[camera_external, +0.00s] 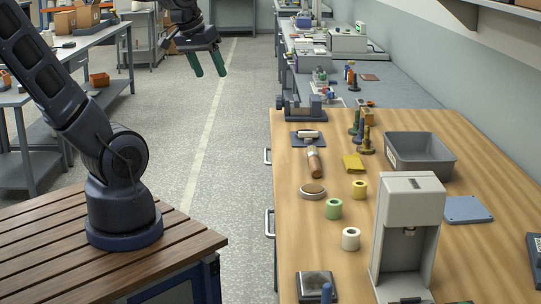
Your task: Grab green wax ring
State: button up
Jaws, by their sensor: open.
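A small green ring (333,209) stands on the wooden workbench (300,238), left of the grey press-like machine. A white ring (350,239) stands nearer the front and a yellow ring (359,189) farther back on the right. A low round disc (312,191) with a pale rim lies to its left. My gripper (208,74) is open and empty, with green fingertips pointing down. It hangs over the aisle floor at the upper left, well apart from the bench and the green ring.
A grey machine (411,199) stands tall right of the rings. A grey bin (445,163), blue plate (467,209), yellow block (352,162) and brown-handled tool (314,160) lie around. Small dark fittings (365,140) stand at the back.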

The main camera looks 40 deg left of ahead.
jog(key=w+d+f+n+g+h, duration=0.1)
jog(key=w+d+f+n, duration=0.3)
jog(key=d, duration=0.3)
jog(key=w+d+f+n+g+h, duration=0.1)
jog(key=w+d+f+n+h, duration=0.1)
jog(key=w+d+f+n, duration=0.45)
jog(key=n+g, duration=0.1)
jog(key=n, duration=0.7)
send_near(338, 213)
jog(key=shift+h, duration=0.4)
jog(key=shift+w+d+f, duration=0.25)
jog(key=shift+w+f, duration=0.1)
jog(key=shift+f, duration=0.95)
jog(key=shift+w+d+f, duration=0.3)
jog(key=shift+f, duration=0.95)
jog(key=shift+w+d+f, duration=0.25)
jog(key=shift+w+f, duration=0.1)
jog(key=shift+f, duration=0.95)
jog(key=c, duration=1)
jog(key=shift+r, duration=0.1)
jog(key=shift+c, duration=0.2)
